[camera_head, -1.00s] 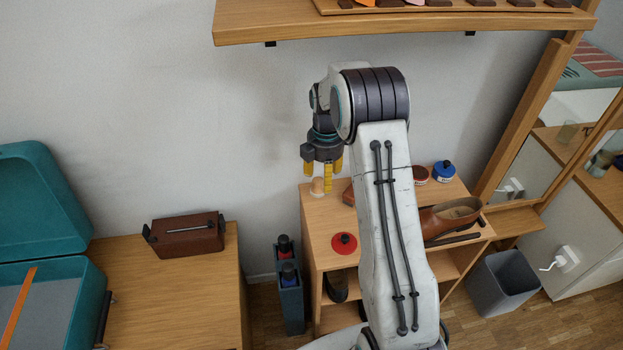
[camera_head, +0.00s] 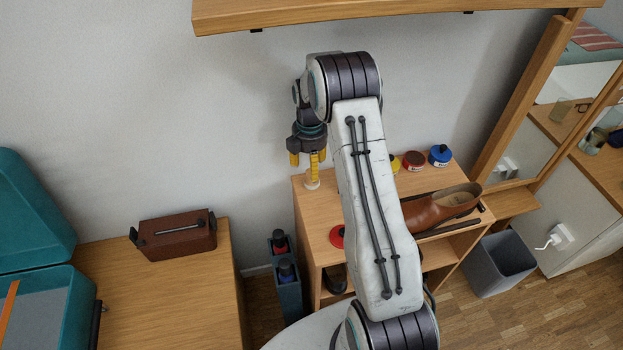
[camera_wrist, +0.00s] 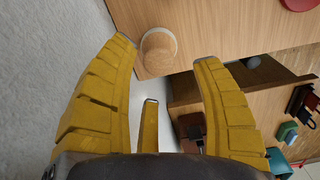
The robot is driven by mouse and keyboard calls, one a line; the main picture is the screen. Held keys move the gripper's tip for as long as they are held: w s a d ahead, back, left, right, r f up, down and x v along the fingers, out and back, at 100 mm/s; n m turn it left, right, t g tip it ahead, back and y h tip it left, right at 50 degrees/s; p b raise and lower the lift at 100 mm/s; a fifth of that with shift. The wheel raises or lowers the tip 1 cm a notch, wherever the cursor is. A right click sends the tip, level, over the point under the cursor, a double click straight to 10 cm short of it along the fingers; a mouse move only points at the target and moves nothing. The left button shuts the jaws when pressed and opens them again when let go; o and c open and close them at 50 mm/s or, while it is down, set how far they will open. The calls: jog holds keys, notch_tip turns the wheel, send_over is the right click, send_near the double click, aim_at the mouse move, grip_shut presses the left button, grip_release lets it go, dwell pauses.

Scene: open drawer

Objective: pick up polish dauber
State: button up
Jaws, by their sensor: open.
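The polish dauber, as I take it, is a small round wooden knob with a pale rim. In the wrist view the dauber (camera_wrist: 158,52) is near the top, between the tips of the outer fingers. My gripper (camera_head: 308,166) is above the dauber, pointing down, with its yellow fingers apart and empty. In the wrist view my gripper (camera_wrist: 164,58) shows three spread fingers; I cannot tell whether any touches the dauber.
The shelf unit (camera_head: 316,212) also carries a red disc (camera_head: 337,236), a brown shoe (camera_head: 437,206), a red tin (camera_head: 414,162) and a blue tin (camera_head: 440,156). My arm hides part of its top. A wall shelf (camera_head: 370,12) hangs above. A grey bin (camera_head: 497,264) stands right.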

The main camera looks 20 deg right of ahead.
aim_at(308, 184)
jog(key=shift+f, duration=1.55)
jog(key=shift+c, duration=0.4)
grip_shut()
